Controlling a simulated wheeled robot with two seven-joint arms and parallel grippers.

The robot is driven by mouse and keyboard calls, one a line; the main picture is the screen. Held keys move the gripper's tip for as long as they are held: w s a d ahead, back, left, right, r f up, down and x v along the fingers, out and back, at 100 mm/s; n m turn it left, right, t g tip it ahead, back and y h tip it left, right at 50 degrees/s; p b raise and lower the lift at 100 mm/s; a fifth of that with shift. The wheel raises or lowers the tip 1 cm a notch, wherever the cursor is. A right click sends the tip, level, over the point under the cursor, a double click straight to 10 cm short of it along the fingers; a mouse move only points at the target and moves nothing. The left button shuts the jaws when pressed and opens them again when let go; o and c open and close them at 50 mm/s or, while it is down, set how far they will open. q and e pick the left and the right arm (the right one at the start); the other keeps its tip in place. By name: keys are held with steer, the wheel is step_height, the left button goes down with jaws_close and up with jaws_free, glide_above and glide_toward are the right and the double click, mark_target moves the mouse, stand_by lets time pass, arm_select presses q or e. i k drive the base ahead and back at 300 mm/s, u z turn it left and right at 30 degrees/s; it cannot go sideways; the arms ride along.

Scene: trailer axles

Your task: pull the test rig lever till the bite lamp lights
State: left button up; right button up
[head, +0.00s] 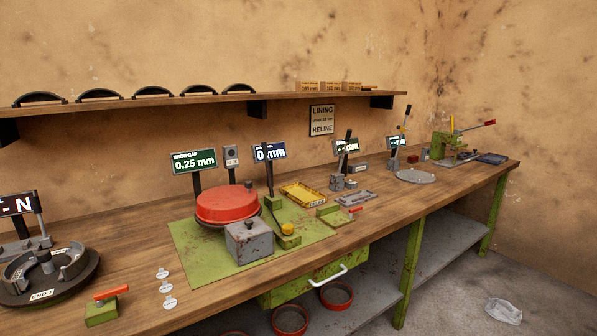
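A test rig stands on a green mat (188,238) on the bench. It has a red drum (227,204) and a grey box (249,241) in front of it. Right of the box is a green bracket (284,216) with a yellow ball knob (287,229) low at its front, which looks like the lever. A small grey lamp box (231,156) on a post stands behind the drum; its face looks dark and its small label is hard to read. Neither of my grippers is in view, and nothing touches the knob.
Displays reading "SHOE GAP 0.25 mm" (194,161) and "0 mm" (270,152) stand behind the rig. Another red-handled block (102,308) and round fixture (48,275) are left. A shelf (200,98) hangs above.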

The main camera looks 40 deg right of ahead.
mark_target(264, 147)
steer(key=z, duration=1)
steer(key=k, duration=1.15)
steer(key=z, duration=1.15)
steer(key=i, duration=1.5)
steer(key=u, duration=0.65)
steer(key=i, duration=0.6)
steer(key=u, duration=0.5)
